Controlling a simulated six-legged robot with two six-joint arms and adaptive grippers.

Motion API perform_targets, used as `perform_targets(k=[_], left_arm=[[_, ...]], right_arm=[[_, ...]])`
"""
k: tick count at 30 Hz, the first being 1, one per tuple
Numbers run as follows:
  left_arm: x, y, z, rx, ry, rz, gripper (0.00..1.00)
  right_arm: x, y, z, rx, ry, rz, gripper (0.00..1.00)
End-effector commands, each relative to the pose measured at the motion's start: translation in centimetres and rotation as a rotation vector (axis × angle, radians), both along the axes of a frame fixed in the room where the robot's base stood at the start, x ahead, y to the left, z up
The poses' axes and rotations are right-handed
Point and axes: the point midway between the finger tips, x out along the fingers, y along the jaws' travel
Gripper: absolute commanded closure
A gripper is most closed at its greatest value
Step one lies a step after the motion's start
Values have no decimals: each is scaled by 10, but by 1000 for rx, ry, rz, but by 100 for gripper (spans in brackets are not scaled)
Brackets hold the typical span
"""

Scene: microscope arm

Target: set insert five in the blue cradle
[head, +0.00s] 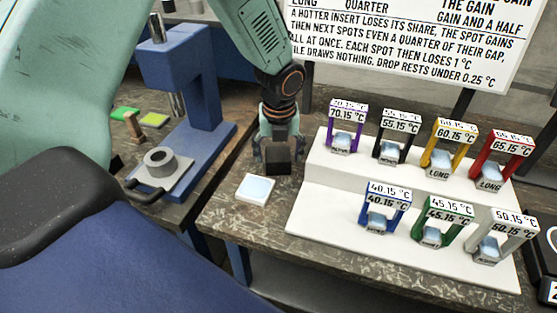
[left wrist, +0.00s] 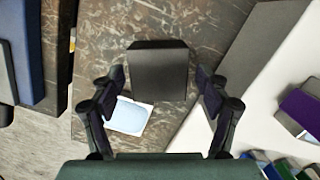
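The blue cradle (head: 367,213) stands at the left of the lower step, under a 40.15 °C label, with a pale-blue piece between its posts. My left gripper (head: 278,158) points down left of the white stand, behind a white tile with a pale-blue top (head: 256,188). A plain dark block (head: 278,162) is between its fingers. In the left wrist view narrow gaps show between the fingers and the block (left wrist: 157,72), so the gripper looks open around it. No number shows on the block, so I cannot tell whether it is insert five. My right gripper is not in view.
The white two-step stand (head: 318,195) carries several labelled cradles, with a purple cradle (head: 330,138) nearest my gripper on the upper step. A blue microscope-like frame (head: 213,145) stands at left. A printed board (head: 400,45) is behind. The marble-like table is bare near its front left.

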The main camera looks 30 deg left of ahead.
Motion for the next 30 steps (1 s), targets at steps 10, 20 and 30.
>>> perform_targets(k=[10,20,30], left_arm=[[0,0,0,-1,1,0,58],[1,0,1,0,-4,0,86],[3,0,3,1,-9,0,100]], right_arm=[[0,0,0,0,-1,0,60],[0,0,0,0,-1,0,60],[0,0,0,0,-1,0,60]])
